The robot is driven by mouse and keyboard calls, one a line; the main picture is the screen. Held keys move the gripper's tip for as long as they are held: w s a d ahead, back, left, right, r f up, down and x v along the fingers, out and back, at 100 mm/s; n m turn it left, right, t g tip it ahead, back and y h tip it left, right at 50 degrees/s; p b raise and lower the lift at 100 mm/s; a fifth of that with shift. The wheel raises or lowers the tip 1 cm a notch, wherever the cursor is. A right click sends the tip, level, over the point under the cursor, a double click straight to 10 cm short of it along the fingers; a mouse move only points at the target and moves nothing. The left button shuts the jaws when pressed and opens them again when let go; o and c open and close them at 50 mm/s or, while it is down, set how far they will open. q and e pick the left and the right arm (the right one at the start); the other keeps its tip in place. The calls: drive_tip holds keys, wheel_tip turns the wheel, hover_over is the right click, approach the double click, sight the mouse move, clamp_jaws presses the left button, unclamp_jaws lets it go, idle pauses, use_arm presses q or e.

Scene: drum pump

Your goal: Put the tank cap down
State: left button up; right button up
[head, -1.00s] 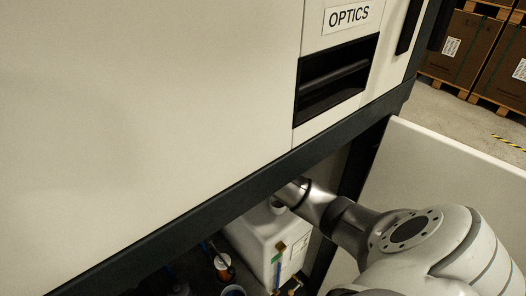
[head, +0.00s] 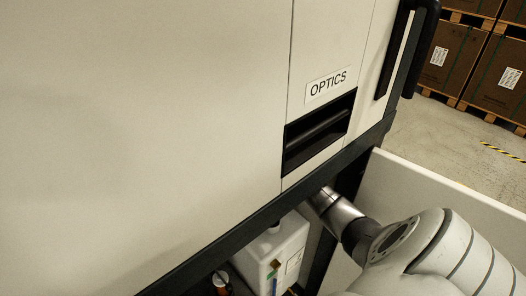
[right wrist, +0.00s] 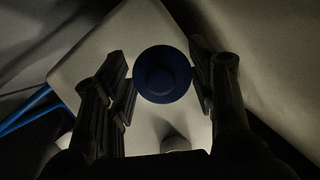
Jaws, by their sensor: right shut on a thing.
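My right gripper (right wrist: 161,79) is shut on the round dark blue tank cap (right wrist: 163,74), with one finger on each side of it in the right wrist view. The pale tank (right wrist: 75,67) lies behind the cap there, and a small round pale part shows below the cap. In the head view, the white tank (head: 268,252) stands in the open space under the cabinet. My right arm reaches in there from the right; its gripper and the cap are hidden behind the cabinet's lower edge. My left gripper is not in view.
The cabinet (head: 150,120) with an OPTICS label (head: 328,85) overhangs the tank. A white panel (head: 455,195) stands at the right, beside my arm. Blue tubes (right wrist: 28,112) run at the left in the right wrist view.

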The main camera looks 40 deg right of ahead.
wheel_tip(320, 180, down, 3)
drive_tip(key=shift+f+p, duration=0.1)
drive_tip(key=shift+p, duration=0.7)
drive_tip(key=shift+d+f, duration=0.15)
drive_tip(key=shift+f, duration=0.2)
drive_tip(key=shift+f, duration=0.1)
drive_tip(key=shift+f, duration=0.15)
drive_tip(key=o, duration=0.9)
drive_tip(key=shift+c, duration=0.2)
